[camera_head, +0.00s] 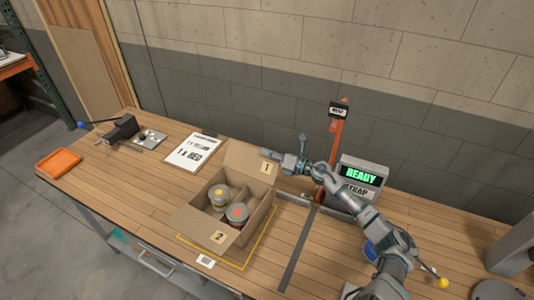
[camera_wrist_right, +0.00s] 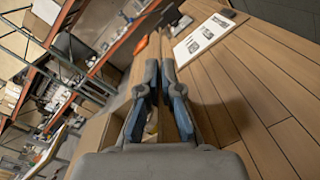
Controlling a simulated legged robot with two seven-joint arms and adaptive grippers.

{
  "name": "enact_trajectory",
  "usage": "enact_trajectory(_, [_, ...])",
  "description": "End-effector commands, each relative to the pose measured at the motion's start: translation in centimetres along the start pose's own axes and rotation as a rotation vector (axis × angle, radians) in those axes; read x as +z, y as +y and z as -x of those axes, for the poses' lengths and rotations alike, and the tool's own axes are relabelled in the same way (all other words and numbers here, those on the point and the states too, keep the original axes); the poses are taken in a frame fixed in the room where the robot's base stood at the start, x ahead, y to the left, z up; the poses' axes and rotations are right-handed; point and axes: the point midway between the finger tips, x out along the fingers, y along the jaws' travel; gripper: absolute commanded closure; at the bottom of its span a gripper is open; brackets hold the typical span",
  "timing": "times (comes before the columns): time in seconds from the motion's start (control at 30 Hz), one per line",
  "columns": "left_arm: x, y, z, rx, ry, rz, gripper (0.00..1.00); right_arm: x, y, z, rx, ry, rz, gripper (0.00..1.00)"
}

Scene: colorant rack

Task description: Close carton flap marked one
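The open cardboard carton (camera_head: 260,222) stands on the bench with two jars in it, one with a yellow-marked lid (camera_head: 219,194) and one with a red-marked lid (camera_head: 237,213). The flap marked 1 (camera_head: 240,160) stands raised at the carton's back. The flap marked 2 (camera_head: 198,226) is folded outward at the front. My right gripper (camera_head: 265,154) is at the upper right edge of flap 1; whether it touches cannot be told. In the right wrist view its fingers (camera_wrist_right: 159,66) are together, with nothing visible between the tips. My left gripper is not in view.
An orange strap post (camera_head: 330,160) and a box reading READY (camera_head: 361,174) stand right of the carton. A printed sheet (camera_head: 196,151), a black tool (camera_head: 121,130) and an orange tray (camera_head: 58,163) lie to the left. Bare bench lies between the tray and carton.

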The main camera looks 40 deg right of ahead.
Motion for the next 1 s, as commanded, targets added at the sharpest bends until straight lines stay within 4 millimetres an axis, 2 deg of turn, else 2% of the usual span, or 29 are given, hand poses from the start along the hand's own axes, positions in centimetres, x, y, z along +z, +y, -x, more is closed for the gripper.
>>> enact_trajectory(0.57, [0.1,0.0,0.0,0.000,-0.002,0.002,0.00,-0.1,0.3,0.0,-0.002,0.002,0.045,1.00])
enact_trajectory(0.77, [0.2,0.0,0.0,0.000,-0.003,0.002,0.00,-0.2,1.3,0.0,-0.001,0.004,0.132,1.00])
enact_trajectory(1.0, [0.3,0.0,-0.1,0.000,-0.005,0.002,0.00,-0.7,3.1,0.0,-0.001,0.004,0.312,1.00])
